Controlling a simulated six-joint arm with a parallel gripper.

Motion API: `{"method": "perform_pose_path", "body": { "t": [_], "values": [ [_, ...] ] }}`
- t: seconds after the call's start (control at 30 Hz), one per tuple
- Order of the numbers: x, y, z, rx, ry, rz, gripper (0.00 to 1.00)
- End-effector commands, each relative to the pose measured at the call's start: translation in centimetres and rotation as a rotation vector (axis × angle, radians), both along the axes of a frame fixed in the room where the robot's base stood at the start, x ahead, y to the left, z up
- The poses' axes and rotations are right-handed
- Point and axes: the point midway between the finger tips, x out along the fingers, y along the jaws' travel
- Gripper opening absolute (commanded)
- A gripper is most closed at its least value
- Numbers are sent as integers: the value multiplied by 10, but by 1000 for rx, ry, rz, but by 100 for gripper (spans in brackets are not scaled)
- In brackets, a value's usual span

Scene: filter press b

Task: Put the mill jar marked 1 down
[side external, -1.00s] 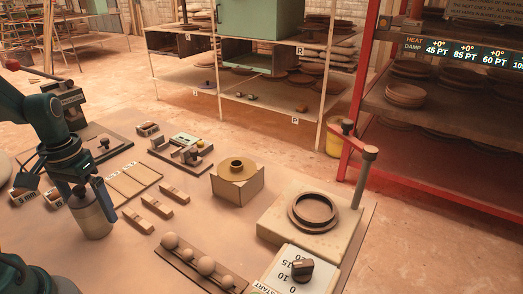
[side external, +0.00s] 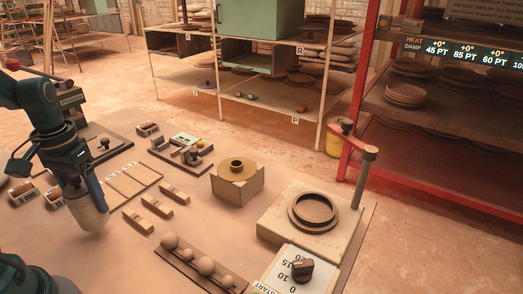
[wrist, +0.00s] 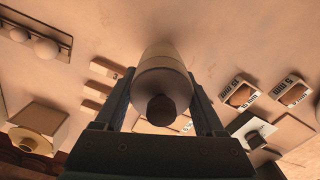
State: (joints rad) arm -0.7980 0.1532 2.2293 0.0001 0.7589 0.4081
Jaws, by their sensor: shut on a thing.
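The mill jar (side external: 88,210) is a pale cylinder held low over the table at the left in the side view, tilted a little. It also shows in the wrist view (wrist: 162,75), with a dark round knob on its near end. My gripper (side external: 84,190) is shut on the jar, with one finger on each side of it in the wrist view (wrist: 163,95). The mark on the jar cannot be read. Whether its bottom edge touches the table (side external: 125,243) cannot be told.
Small labelled trays (side external: 22,193) lie left of the jar. Wooden blocks (side external: 140,221) and a rack of balls (side external: 200,264) lie to its right. A box with a round brass-coloured top (side external: 237,181) and a press-like block with a ring (side external: 312,212) stand farther right.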

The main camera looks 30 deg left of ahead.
Motion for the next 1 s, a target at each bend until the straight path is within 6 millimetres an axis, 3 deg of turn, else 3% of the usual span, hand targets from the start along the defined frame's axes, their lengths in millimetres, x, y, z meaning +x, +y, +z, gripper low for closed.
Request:
{"method": "perform_pose_path", "body": {
  "t": [0.3,0.63,0.87,1.0],
  "values": [
    [1,1,55,6,-6,0,0],
    [3,3,82,5,-5,-77,0],
    [33,-2,94,16,-15,-305,0],
    [59,-17,99,18,-18,-493,0]
  ]
}}
